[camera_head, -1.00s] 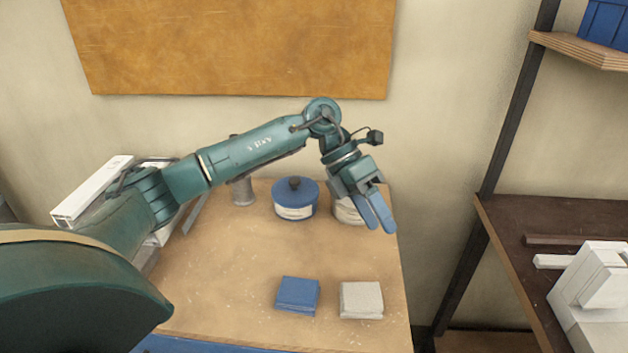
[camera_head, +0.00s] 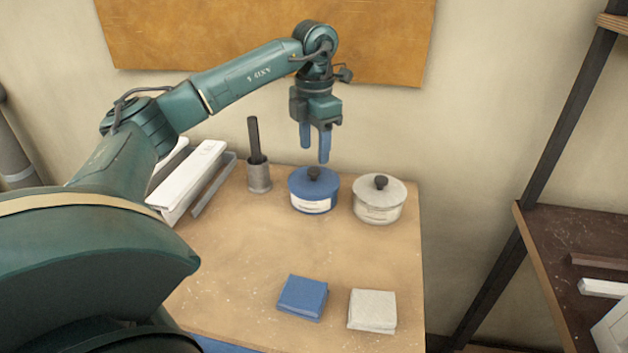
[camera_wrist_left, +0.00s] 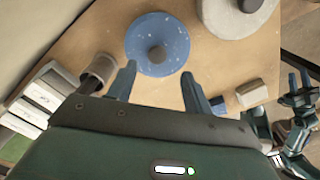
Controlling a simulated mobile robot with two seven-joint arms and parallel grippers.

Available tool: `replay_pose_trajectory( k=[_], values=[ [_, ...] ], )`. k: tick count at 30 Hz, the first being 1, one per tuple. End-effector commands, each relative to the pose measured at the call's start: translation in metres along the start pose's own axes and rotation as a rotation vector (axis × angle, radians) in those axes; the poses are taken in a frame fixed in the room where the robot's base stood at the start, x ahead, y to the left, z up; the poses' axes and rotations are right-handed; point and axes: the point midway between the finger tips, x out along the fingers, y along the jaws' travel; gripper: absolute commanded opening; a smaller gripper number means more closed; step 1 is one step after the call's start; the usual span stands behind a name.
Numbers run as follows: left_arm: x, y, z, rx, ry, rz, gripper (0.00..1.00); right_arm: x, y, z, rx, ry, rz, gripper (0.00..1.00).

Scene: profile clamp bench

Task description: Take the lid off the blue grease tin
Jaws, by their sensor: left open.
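The blue grease tin (camera_head: 313,205) stands upright on the bench, with a white label and its blue lid (camera_head: 300,181) on top. The lid has a dark round knob (camera_head: 314,173). My left gripper (camera_head: 314,156) is open and empty, pointing down just above the knob, apart from it. In the left wrist view the lid (camera_wrist_left: 150,32) and knob (camera_wrist_left: 157,54) show ahead of and between the open fingers (camera_wrist_left: 157,84). A white-grey tin (camera_head: 378,208) with a similar knob stands to the right of the blue one. My right gripper is not clearly seen in the head view.
A grey cup with a dark handle (camera_head: 258,177) stands left of the blue tin, and white profiles (camera_head: 190,180) lie farther left. A folded blue cloth (camera_head: 303,297) and a folded white cloth (camera_head: 372,310) lie at the front. The bench middle (camera_head: 250,240) is clear.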

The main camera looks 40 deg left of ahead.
Motion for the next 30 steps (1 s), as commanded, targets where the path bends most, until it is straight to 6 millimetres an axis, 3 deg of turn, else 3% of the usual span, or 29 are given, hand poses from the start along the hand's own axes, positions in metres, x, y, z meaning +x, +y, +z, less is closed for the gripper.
replay_pose_trajectory(
  k=[12,20,30],
  values=[
    [0.05,0.005,0.001,0.001,0.001,-0.001,0.51,-0.001,0.001,-0.002,0.001,0.001,0.004,0.36],
    [0.053,0.005,0.001,0.001,-0.001,-0.001,0.51,-0.001,0.001,-0.002,0.001,0.001,0.005,0.36],
    [0.053,0.005,0.001,0.001,-0.001,-0.001,0.23,-0.001,0.001,-0.001,0.001,0.0,0.005,0.36]
  ],
)
